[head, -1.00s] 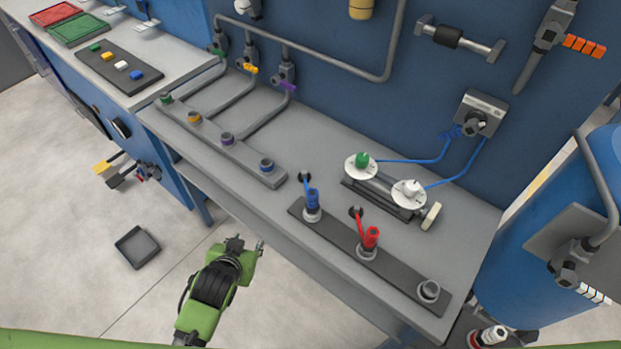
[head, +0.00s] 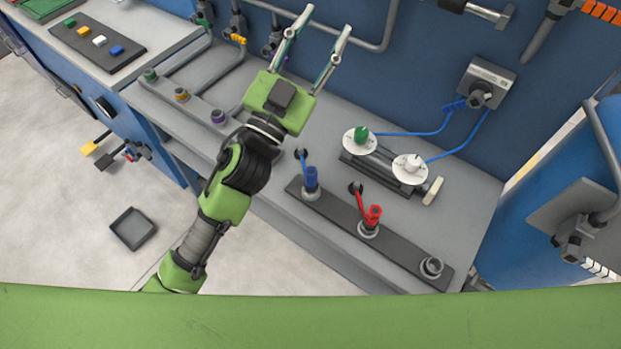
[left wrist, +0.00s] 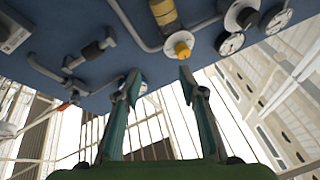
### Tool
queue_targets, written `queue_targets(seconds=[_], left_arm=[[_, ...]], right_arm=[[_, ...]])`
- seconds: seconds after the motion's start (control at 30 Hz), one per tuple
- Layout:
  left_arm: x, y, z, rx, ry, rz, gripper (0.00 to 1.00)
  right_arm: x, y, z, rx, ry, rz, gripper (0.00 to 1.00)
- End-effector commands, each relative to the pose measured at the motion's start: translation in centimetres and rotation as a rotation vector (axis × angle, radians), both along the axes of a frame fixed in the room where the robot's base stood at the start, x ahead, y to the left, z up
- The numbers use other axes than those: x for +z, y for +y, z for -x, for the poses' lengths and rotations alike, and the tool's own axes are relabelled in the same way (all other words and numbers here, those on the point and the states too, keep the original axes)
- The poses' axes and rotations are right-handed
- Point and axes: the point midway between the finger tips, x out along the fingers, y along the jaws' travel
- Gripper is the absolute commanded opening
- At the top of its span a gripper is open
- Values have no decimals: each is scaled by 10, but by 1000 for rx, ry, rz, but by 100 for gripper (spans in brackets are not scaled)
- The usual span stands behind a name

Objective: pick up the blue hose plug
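The blue hose plug (head: 311,180) stands upright in the left socket of the dark strip on the bench, with a short blue hose behind it. My left gripper (head: 324,22) is raised over the bench, up and to the left of the plug in the head view, with its fingers pointing away to the back panel. Its two fingers are spread apart and hold nothing; the left wrist view also shows the open fingers (left wrist: 160,82). The plug is not in the left wrist view. My right gripper is not in view.
A red hose plug (head: 373,216) stands in the same dark strip (head: 337,212), with an empty socket (head: 431,267) at its right end. A device with two white discs (head: 410,168) lies behind. Pipes run along the blue back panel.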

Motion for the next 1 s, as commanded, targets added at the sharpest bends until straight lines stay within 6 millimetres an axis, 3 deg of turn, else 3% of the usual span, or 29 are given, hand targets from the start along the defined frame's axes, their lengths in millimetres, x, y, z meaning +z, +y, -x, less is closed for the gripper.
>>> queue_targets(seconds=[0.03,0.1,0.2,0.27,0.33,0.43,0.57,0.6,0.7,0.8,0.9,1.0], left_arm=[[33,-34,18,-111,-134,-35,38],[60,-78,52,-277,-295,-102,38],[71,-134,108,-523,-486,-245,38],[60,-160,141,-672,-575,-359,38],[34,-181,173,-842,-651,-520,38],[-20,-190,200,-1060,-700,-800,38],[-98,-162,197,-1273,-646,-1241,38],[-118,-145,187,-1315,-600,-1385,38],[-152,-94,154,-1357,-442,-1727,38],[-161,-43,121,-1333,-264,-1992,38],[-158,-6,99,-1289,-120,-2161,38],[-155,13,89,-1258,-39,-2242,38]], right_arm=[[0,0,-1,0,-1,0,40],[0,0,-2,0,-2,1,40],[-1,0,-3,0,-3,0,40],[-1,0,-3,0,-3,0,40],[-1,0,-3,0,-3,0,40],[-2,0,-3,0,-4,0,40],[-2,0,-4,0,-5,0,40],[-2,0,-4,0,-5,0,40],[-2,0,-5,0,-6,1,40],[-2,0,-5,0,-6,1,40],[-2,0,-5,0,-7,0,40],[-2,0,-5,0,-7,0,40]])
